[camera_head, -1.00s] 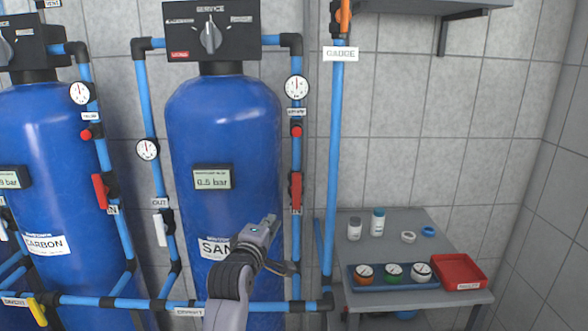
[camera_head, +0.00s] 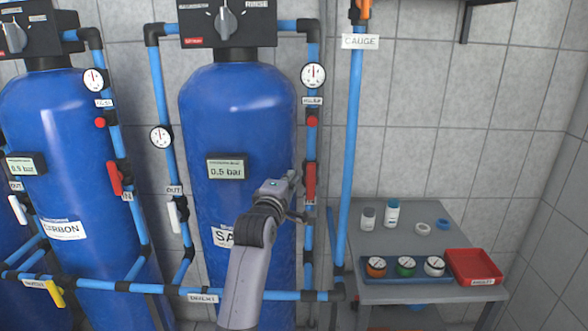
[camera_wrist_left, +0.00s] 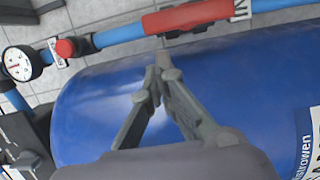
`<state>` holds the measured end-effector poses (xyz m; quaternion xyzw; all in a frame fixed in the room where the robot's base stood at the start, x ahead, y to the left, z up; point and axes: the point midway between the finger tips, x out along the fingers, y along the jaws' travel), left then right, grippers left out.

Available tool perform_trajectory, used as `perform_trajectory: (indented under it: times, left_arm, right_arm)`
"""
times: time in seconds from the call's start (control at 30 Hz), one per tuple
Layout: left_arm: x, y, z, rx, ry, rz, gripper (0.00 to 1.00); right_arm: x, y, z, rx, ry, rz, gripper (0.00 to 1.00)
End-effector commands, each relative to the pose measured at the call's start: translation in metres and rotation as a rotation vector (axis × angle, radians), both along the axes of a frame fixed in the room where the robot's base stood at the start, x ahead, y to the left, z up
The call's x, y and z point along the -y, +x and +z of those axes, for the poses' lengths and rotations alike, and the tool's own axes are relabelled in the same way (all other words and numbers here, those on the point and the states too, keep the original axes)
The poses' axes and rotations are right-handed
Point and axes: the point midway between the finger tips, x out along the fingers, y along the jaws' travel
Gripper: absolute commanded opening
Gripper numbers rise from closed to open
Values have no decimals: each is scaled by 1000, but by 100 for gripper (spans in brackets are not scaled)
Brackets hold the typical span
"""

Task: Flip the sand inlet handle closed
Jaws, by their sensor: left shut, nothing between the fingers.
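The sand inlet handle (camera_head: 310,183) is red and stands upright, in line with the blue vertical pipe on the right of the sand tank (camera_head: 238,110). In the left wrist view the handle (camera_wrist_left: 188,17) lies along the pipe at the top. My left gripper (camera_head: 295,188) is shut and empty, just left of the handle in the head view. In the wrist view its fingertips (camera_wrist_left: 162,58) meet just below the handle's edge; I cannot tell whether they touch it. My right gripper is not in view.
A gauge (camera_head: 313,75) and a red knob (camera_head: 312,122) sit above the handle on the same pipe. The carbon tank (camera_head: 55,130) stands at left.

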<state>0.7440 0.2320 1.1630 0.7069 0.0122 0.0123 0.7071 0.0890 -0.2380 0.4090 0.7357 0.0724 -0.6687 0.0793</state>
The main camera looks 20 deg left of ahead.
Motion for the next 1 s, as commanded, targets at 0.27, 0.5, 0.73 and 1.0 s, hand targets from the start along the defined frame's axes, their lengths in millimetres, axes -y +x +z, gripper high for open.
perform_trajectory:
  times: [0.27, 0.5, 0.73, 1.0]
  left_arm:
    - [-1, 37, 1, 0, 1, 0, 0]
    - [-2, 45, 0, 0, 1, 0, 0]
    - [-2, 45, 0, 0, 1, 0, 0]
    - [-8, 45, 3, -9, 32, 0, 0]
  right_arm:
    - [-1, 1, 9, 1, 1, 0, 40]
    - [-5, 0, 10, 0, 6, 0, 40]
    - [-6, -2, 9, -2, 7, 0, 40]
    - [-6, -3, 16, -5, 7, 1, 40]
